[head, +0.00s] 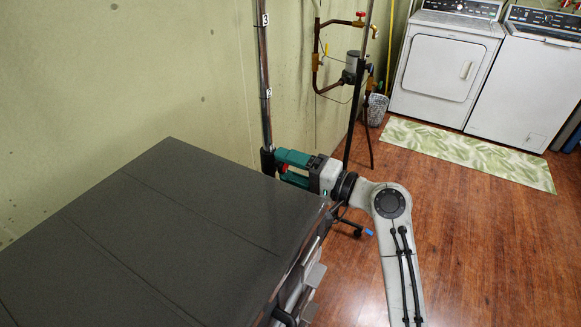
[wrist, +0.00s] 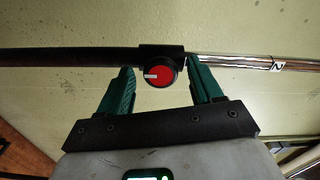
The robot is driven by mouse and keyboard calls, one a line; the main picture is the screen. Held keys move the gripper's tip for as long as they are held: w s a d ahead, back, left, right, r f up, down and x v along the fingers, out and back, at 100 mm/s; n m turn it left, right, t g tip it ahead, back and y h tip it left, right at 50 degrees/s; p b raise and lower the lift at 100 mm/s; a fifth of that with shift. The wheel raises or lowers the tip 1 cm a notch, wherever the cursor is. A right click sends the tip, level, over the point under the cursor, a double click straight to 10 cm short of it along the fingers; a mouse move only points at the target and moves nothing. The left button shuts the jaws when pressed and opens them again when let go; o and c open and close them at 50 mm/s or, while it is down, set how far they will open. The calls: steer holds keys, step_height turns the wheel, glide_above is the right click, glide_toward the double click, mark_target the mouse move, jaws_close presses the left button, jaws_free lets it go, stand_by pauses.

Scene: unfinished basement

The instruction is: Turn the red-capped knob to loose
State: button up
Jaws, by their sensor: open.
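The red-capped knob (wrist: 159,75) has a black rim and a short white mark on the left part of its cap. It sits on a black clamp body (wrist: 161,52) around a pole, dark on the left and chrome on the right in the wrist view. My gripper (wrist: 162,80) is open, with one green finger on each side of the knob. Gaps show between the fingers and the knob in the picture.
A dark grey tabletop-like surface (head: 160,230) fills the lower left, close to my gripper. A second dark upright (head: 357,100) and wall pipes (head: 318,60) stand behind. A dryer (head: 440,60), a washer (head: 525,85) and a leaf-patterned mat (head: 470,150) are farther back. The wooden floor at right is clear.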

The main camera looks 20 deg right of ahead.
steer(key=b+v, duration=0.1)
steer(key=v, duration=0.9)
steer(key=shift+s+d, duration=0.2)
steer(key=shift+s, duration=0.1)
